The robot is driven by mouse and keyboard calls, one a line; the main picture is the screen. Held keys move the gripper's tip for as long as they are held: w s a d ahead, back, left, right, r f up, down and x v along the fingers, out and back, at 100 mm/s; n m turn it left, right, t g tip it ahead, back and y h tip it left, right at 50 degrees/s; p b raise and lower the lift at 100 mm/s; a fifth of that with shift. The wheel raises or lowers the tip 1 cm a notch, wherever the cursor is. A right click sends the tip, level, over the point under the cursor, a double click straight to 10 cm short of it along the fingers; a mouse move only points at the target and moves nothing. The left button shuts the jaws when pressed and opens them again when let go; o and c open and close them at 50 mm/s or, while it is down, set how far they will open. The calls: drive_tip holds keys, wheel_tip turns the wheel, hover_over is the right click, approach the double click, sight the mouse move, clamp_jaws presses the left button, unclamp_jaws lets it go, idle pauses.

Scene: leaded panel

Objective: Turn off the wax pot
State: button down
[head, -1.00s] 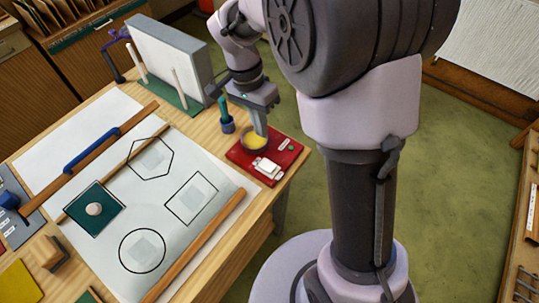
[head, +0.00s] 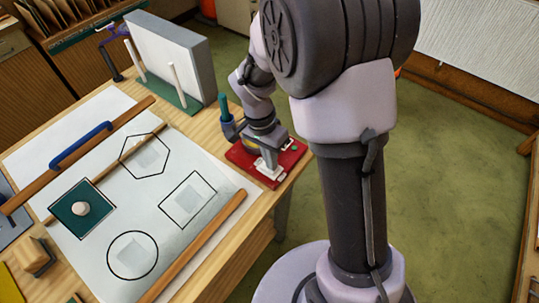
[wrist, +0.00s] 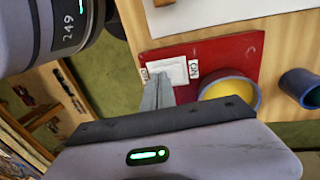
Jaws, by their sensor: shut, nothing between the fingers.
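The wax pot's red base (head: 240,153) sits at the right edge of the table. The pot with yellow wax (wrist: 229,93) shows in the wrist view; my arm hides it in the head view. A white rocker switch (wrist: 171,72) is on the base, with an ON label (wrist: 194,69) on the pot side and a partly covered label, apparently OFF, on the other. My gripper (head: 268,162) is shut and empty, pointing down over the switch. In the wrist view its fingertips (wrist: 158,80) overlap the OFF end. I cannot tell whether they touch, or which way the rocker is tilted.
A blue cup with a green-handled tool (head: 227,118) stands just behind the base. A grey upright board (head: 170,60) with white posts is at the back. The drawing sheet (head: 150,200) with wooden strips lies to the left. Open floor is at right.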

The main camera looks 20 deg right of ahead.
drive_tip(key=shift+f+b, duration=0.35)
drive_tip(key=shift+b, duration=0.25)
drive_tip(key=shift+s+d+f+t+y+b, duration=0.15)
drive_tip(key=shift+s+t+y+b, duration=0.25)
drive_tip(key=shift+s+t+b, duration=0.45)
drive_tip(key=shift+w+g, duration=0.25)
drive_tip(key=shift+w, duration=0.2)
